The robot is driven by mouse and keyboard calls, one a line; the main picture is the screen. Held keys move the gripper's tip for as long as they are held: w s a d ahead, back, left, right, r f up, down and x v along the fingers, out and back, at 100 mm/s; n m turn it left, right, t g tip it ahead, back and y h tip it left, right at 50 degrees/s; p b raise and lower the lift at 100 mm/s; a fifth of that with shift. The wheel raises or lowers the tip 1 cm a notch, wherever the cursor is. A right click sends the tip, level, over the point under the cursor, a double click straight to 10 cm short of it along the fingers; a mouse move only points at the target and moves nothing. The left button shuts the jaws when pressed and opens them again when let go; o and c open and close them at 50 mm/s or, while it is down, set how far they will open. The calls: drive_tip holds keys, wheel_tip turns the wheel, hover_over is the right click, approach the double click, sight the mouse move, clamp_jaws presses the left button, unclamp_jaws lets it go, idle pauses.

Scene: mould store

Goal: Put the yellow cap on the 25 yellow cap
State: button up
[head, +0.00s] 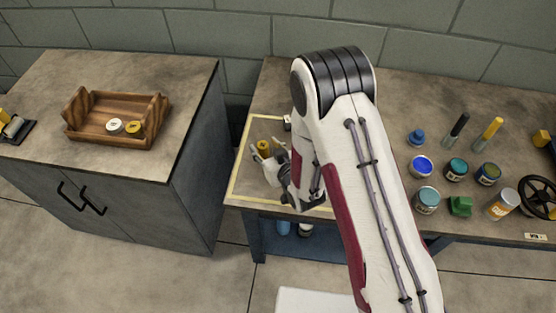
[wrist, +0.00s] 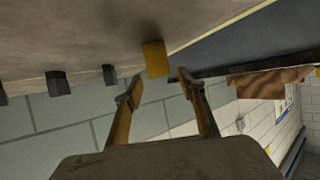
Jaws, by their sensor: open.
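A small yellow cap-like piece (head: 264,146) stands on the worktable inside a yellow-taped area. In the wrist view, which shows the table along the top, it is a yellow block (wrist: 156,58) just beyond my fingertips. My gripper (head: 265,151) is open, with a finger on either side of this piece in the head view; in the wrist view the gap between the fingers (wrist: 160,80) is empty. Contact cannot be told. Another yellow piece (head: 134,128) lies in the wooden tray (head: 92,137) beside a white one (head: 115,126). No number is readable on either yellow piece.
Several dark blocks, one nearest the yellow piece (wrist: 110,75), stand along the table in the wrist view. Paint tins (head: 421,166), a green piece (head: 460,206) and a black handwheel (head: 536,196) crowd the table's right side. A gap separates the table from the left cabinet (head: 110,195).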

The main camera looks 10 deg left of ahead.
drive_tip(key=v, duration=1.1)
idle(0.9)
drive_tip(key=d+r+m+g+h, duration=0.25)
drive_tip(key=d+r+h, duration=0.25)
drive_tip(key=d+r, duration=1.15)
drive_tip(key=s+d+r+m, duration=0.1)
drive_tip(key=s+d+r, duration=0.1)
drive_tip(key=s, duration=0.5)
drive_tip(key=s+d+r+m+g+h, duration=0.1)
drive_tip(key=s+d+r, duration=0.2)
drive_tip(key=s+r, duration=0.2)
drive_tip(key=s+d+r+m+g+h, duration=0.1)
drive_tip(key=s+d+r+m, duration=0.1)
drive_tip(key=s, duration=0.8)
wheel_tip(320, 180, up, 2)
drive_tip(key=shift+s+d+r, duration=0.2)
drive_tip(key=shift+s+d, duration=0.05)
drive_tip(key=shift+d, duration=0.25)
drive_tip(key=shift+g, duration=0.25)
